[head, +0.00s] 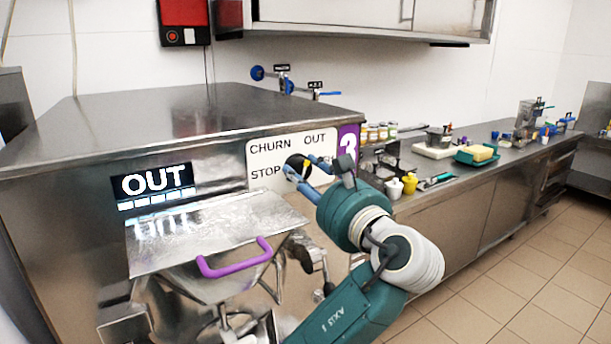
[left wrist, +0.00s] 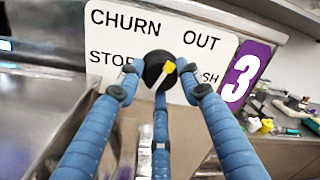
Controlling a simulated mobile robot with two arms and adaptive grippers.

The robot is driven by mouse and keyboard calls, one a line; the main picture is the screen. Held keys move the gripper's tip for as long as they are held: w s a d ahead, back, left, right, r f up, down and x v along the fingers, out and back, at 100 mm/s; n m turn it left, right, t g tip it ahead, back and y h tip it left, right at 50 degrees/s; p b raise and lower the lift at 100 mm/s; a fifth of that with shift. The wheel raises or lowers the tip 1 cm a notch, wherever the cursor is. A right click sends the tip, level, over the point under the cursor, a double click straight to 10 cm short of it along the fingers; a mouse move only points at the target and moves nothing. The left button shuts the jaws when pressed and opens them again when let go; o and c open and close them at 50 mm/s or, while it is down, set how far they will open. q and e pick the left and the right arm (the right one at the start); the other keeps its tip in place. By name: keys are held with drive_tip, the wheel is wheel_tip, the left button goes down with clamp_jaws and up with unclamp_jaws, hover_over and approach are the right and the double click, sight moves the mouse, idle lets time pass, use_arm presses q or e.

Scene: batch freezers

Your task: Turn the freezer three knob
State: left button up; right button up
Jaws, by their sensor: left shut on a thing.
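Freezer three (head: 240,105) is a steel machine with a purple "3" label (head: 347,145). Its round black knob (head: 297,162) sits on a white panel (head: 262,158) marked CHURN, OUT and STOP; a fourth word is partly covered and ends in "SH". In the left wrist view the knob (left wrist: 152,76) has a yellow mark (left wrist: 169,67) on its upper right side, towards OUT. My left gripper (head: 306,168) has its blue fingers shut around the knob, also seen in the left wrist view (left wrist: 157,78). The display (head: 155,188) reads OUT. My right gripper is not in view.
A steel hatch with a purple handle (head: 234,260) juts out below the display. A counter (head: 470,180) on the right carries jars, yellow and white cups (head: 409,184) and a green tray (head: 477,159). Tiled floor (head: 510,270) is open in front.

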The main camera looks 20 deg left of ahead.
use_arm(q)
drive_tip(key=shift+d+f, duration=0.1)
drive_tip(key=shift+f, duration=0.15)
drive_tip(key=o, duration=1.1)
drive_tip(key=shift+w+d+r, duration=0.1)
drive_tip(key=shift+v, duration=3.75)
